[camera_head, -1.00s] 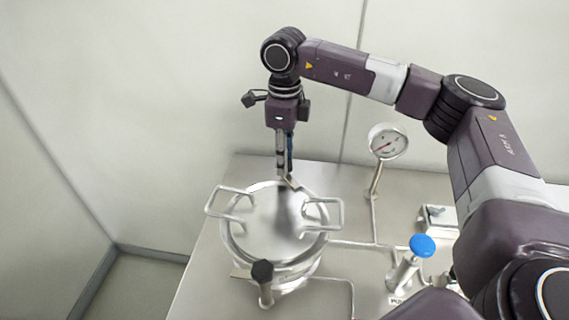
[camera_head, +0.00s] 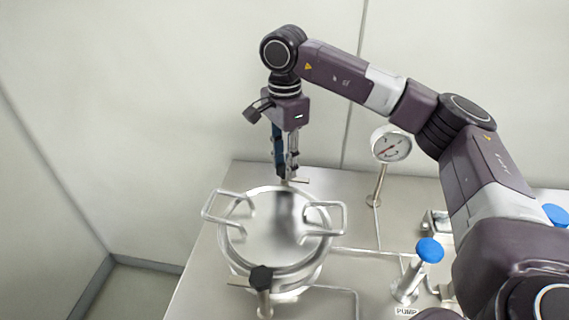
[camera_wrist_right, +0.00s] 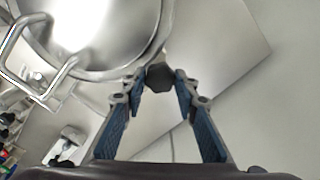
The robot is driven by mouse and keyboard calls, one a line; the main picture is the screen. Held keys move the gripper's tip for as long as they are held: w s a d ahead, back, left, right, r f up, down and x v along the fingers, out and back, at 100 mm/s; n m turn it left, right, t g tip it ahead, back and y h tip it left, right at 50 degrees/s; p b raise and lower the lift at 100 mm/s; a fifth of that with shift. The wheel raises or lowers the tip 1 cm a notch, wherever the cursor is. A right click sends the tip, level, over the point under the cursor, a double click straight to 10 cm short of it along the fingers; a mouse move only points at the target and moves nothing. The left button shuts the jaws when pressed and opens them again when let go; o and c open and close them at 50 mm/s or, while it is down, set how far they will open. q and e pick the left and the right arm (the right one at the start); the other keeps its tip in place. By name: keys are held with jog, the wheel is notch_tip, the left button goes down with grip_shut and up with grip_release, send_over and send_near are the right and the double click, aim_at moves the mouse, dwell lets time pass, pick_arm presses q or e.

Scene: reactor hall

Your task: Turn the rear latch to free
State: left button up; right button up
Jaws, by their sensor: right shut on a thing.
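The rear latch has a dark hexagonal knob (camera_wrist_right: 159,77) at the vessel's rim in the right wrist view. My right gripper (camera_wrist_right: 160,80) is shut on this knob, one fingertip on each side. In the head view my right gripper (camera_head: 287,176) points down behind the lidded steel vessel (camera_head: 262,232). There the fingers hide the rear knob, and a short metal bar of the rear latch (camera_head: 299,181) shows beside the fingertips, roughly level in the picture. My left gripper is not in view.
A front latch with a dark knob (camera_head: 261,277) stands at the vessel's near side. Two loop handles flank the lid. A pressure gauge (camera_head: 391,145) on a thin stem and a blue-topped pump handle (camera_head: 429,250) stand to the right. The bench's left rear corner is clear.

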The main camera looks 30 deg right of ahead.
aim_at(285, 167)
jog(key=shift+r+n, duration=0.1)
jog(key=shift+n, duration=0.4)
jog(key=o, duration=1.2)
jog(key=shift+c, duration=0.2)
notch_tip(285, 167, up, 12)
